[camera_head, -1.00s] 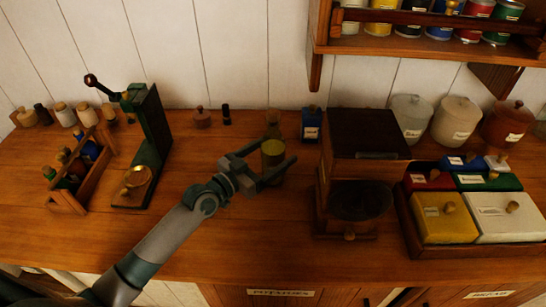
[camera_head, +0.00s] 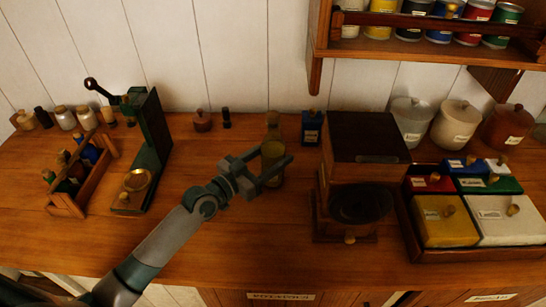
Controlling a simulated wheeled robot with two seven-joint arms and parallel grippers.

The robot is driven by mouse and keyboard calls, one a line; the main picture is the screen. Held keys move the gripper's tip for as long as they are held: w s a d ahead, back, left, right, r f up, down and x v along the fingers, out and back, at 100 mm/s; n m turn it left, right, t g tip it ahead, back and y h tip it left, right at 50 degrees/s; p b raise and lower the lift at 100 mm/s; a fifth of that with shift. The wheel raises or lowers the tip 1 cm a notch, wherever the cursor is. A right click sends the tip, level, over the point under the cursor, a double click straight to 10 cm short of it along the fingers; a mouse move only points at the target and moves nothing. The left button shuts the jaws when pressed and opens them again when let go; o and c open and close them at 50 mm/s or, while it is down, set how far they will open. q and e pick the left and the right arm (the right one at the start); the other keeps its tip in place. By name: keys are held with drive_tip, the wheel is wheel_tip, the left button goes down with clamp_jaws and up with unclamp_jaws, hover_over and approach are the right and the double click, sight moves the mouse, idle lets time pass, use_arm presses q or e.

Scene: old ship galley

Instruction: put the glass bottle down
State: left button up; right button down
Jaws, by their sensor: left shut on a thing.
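The glass bottle (camera_head: 272,155) is a brownish, see-through bottle with a yellowish-green body. It stands upright at the middle of the wooden counter (camera_head: 230,235), left of the dark wooden grinder box. My left gripper (camera_head: 273,168) comes in from the lower left and is shut on the bottle's body, with one finger on each side. The bottle's base looks at or very near the counter; I cannot tell whether it touches. My right gripper is not in view.
A green stand (camera_head: 150,150) and a bottle caddy (camera_head: 85,175) are at left. A tray of coloured boxes (camera_head: 450,255) is at right. The front middle counter is clear.

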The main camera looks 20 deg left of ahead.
sight(271, 134)
use_arm(q)
wheel_tip(271, 134, up, 10)
drive_tip(key=shift+f+b, duration=0.1)
drive_tip(key=shift+b, duration=0.45)
drive_tip(key=shift+f, duration=0.1)
idle(0.3)
drive_tip(key=shift+s+d+f+y, duration=0.3)
drive_tip(key=s+f+n+y+b, duration=0.1)
drive_tip(key=s+y, duration=0.1)
drive_tip(key=s+f+n+t+y+b, duration=0.1)
drive_tip(key=s+f+n+y, duration=0.1)
drive_tip(key=s+y, duration=0.1)
drive_tip(key=s+a+f+n+t+y, duration=0.1)
drive_tip(key=s+n+y, duration=0.1)
drive_tip(key=s, duration=0.1)
drive_tip(key=shift+s+a+f+y+b, duration=0.1)
drive_tip(key=shift+f+y+b, duration=0.2)
drive_tip(key=shift+b, duration=0.1)
drive_tip(key=shift+s+a+f+n+y, duration=0.1)
drive_tip(key=shift+s+a+n+y, duration=0.2)
drive_tip(key=shift+n, duration=0.1)
drive_tip(key=shift+s, duration=0.1)
